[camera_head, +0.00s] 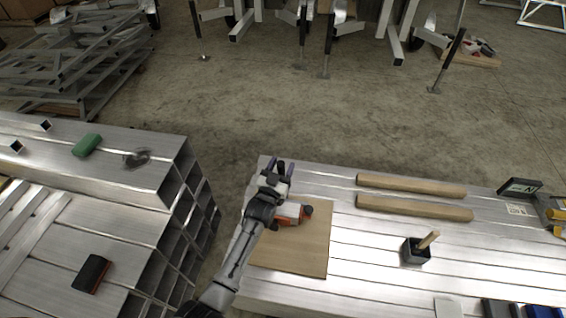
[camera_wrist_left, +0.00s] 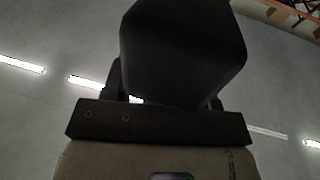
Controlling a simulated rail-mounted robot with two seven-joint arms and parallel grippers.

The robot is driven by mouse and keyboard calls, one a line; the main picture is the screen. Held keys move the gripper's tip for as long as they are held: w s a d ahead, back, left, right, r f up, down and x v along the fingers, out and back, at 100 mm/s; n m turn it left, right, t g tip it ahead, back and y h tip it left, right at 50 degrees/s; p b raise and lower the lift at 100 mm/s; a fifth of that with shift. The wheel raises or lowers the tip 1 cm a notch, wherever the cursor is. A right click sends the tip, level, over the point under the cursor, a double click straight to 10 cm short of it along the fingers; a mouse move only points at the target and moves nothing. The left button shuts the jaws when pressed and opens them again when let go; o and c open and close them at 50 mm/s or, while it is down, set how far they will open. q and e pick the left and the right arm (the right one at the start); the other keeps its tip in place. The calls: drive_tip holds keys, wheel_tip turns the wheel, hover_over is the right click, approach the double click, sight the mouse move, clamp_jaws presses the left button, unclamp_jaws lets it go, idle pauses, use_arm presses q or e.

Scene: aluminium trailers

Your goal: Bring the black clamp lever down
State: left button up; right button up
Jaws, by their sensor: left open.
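My left arm reaches up from the bottom of the head view. Its gripper (camera_head: 282,168) is open, with two dark fingers apart and nothing seen between them, over the far left corner of the silvery slatted bench (camera_head: 375,245). I cannot make out a black clamp lever for certain in either view. The left wrist view is mostly filled by a large dark block (camera_wrist_left: 185,50) above a black plate (camera_wrist_left: 160,122); I cannot tell whether the block is part of the gripper. My right gripper is not in view.
An orange-and-white tool (camera_head: 290,214) lies on a wooden board (camera_head: 300,255) beside my left arm. Two wooden bars (camera_head: 412,186), a dark cup (camera_head: 416,251) and a black-framed sign (camera_head: 520,188) are on the bench. Stacked aluminium profiles (camera_head: 120,180) stand left, across a floor gap.

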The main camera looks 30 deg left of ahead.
use_arm(q)
drive_tip(key=p+v, duration=0.3)
drive_tip(key=v, duration=0.9)
drive_tip(key=shift+s, duration=0.35)
drive_tip(key=shift+d+f, duration=0.1)
